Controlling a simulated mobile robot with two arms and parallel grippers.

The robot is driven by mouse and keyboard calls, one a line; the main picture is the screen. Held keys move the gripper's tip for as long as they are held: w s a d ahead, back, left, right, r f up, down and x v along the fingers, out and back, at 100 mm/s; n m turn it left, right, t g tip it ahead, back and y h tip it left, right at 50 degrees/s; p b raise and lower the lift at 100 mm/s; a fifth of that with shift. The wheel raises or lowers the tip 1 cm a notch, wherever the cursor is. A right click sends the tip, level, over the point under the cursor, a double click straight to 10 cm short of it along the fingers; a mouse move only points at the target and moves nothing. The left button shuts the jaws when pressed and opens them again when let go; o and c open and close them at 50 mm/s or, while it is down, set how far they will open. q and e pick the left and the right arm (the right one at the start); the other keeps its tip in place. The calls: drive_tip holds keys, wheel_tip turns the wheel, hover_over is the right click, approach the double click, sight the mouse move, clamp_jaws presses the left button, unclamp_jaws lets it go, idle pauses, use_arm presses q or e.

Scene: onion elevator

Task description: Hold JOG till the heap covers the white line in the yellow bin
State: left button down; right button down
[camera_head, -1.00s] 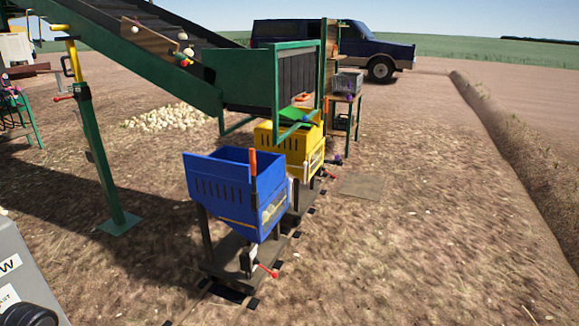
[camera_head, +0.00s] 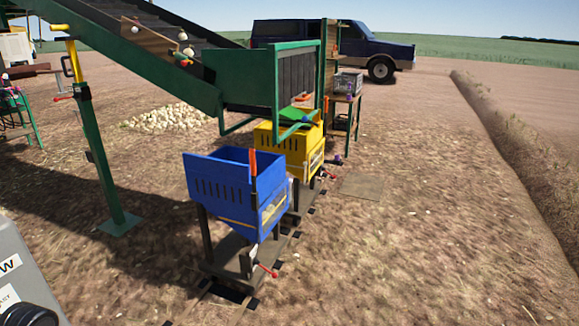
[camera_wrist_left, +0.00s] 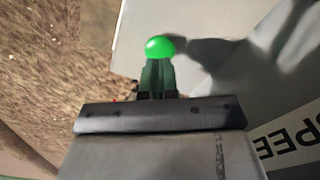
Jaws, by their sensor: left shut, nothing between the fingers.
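The yellow bin (camera_head: 291,142) stands below the conveyor's discharge end, behind the blue bin. A green piece (camera_head: 296,116) lies over its top and hides part of the inside; I cannot make out the heap or the white line. In the left wrist view, my left gripper (camera_wrist_left: 158,68) is shut and empty, its fingertips at a bright green round button (camera_wrist_left: 160,46) on a grey panel (camera_wrist_left: 215,25). The tips look to meet the button's near edge; I cannot tell whether it is pressed in. No JOG label is readable. My right gripper is not in view.
The blue bin (camera_head: 232,181) stands nearest, on a dark wheeled base. The green conveyor (camera_head: 140,65) slopes down from upper left, with a few onions (camera_head: 182,52) at its side. An onion pile (camera_head: 168,117) lies on the soil. Open ground is at right.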

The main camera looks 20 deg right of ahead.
use_arm(q)
drive_tip(key=shift+f, duration=0.3)
idle(0.4)
drive_tip(key=shift+f+b, duration=0.45)
drive_tip(key=shift+f, duration=0.8)
drive_tip(key=shift+r, duration=0.1)
idle(0.5)
wheel_tip(320, 180, up, 7)
drive_tip(key=p, duration=0.9)
drive_tip(key=shift+r, duration=0.1)
drive_tip(key=shift+d+f, duration=0.1)
drive_tip(key=shift+f, duration=0.1)
idle(1.3)
